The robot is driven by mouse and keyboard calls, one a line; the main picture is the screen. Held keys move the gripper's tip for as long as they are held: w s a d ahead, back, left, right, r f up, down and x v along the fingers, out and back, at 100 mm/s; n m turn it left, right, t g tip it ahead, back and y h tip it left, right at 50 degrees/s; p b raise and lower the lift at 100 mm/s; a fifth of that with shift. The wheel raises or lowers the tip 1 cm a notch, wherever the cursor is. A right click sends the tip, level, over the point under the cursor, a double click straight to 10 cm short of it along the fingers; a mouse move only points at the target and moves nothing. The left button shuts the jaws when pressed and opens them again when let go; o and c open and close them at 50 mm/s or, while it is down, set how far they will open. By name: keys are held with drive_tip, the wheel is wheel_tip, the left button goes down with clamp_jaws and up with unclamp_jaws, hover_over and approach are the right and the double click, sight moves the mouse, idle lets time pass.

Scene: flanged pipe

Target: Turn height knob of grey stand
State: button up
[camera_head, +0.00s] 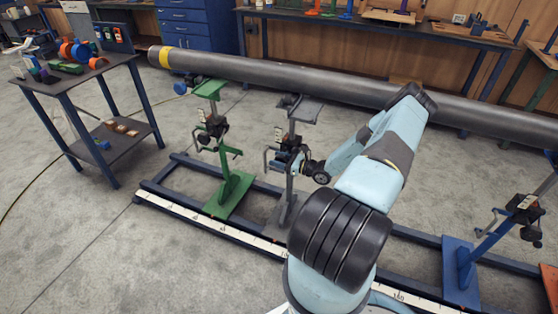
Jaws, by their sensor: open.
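The grey stand (291,186) stands upright left of centre, with a flat grey top (302,109) below the pipe. A dark clamp block (290,142) with a bent handle (269,158) sits midway up its post. My arm reaches in from the right, and my gripper (290,160) is at the post just below this block. It is open. Its fingertips are small and dark against the block, so I cannot tell whether they touch or surround the height knob. The knob itself is not clearly distinguishable there.
A long dark pipe (250,72) with a yellow band runs across above the stands. A green stand (228,185) is close on the left, and a blue stand (484,240) is at right. A rail frame (180,206) with a white scale lies below. A tool table (110,66) stands left.

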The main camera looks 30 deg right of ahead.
drive_tip(key=c, duration=1)
drive_tip(key=shift+o, duration=0.2)
